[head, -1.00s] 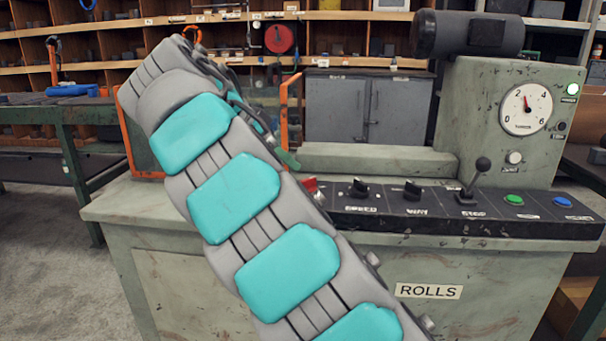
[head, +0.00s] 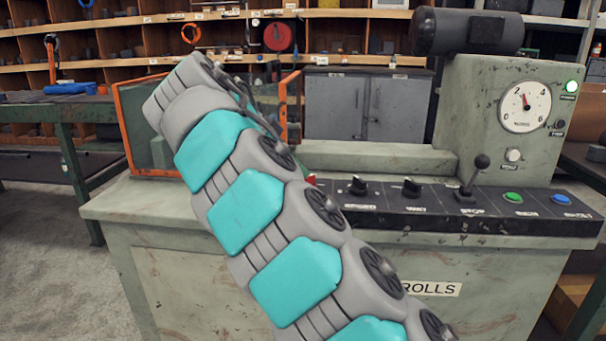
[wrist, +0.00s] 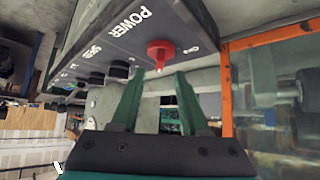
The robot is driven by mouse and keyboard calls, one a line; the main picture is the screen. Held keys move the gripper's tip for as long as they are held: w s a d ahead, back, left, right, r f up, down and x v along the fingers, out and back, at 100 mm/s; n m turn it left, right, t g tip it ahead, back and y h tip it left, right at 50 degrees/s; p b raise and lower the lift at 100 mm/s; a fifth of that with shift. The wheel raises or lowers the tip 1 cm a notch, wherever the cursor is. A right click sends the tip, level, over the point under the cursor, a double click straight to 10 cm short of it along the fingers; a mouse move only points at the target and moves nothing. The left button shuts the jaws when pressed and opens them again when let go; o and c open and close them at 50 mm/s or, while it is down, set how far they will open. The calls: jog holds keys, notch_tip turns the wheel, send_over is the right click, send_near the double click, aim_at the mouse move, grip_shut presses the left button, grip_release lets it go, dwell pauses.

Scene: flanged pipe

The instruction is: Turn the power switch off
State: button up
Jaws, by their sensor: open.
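The power switch is a red knob (wrist: 160,50) beside the POWER label on the dark control panel (wrist: 130,35) in the wrist view. In the head view only a sliver of the red switch (head: 311,179) shows past my arm. My gripper (wrist: 158,80) is open, with its two green fingers apart and nothing held. The fingertips point at the red knob, one to each side of its line, and the knob's stem shows between them. I cannot tell whether either finger touches it. The gripper is hidden behind my arm in the head view.
Black knobs (head: 411,187), a lever (head: 474,175), a green button (head: 513,197) and a blue button (head: 561,199) line the panel. A lit green lamp (head: 571,86) and a gauge (head: 524,105) are at right. An orange-framed guard (wrist: 227,90) stands close beside the gripper.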

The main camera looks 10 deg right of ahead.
jog(key=shift+x, duration=2)
grip_shut()
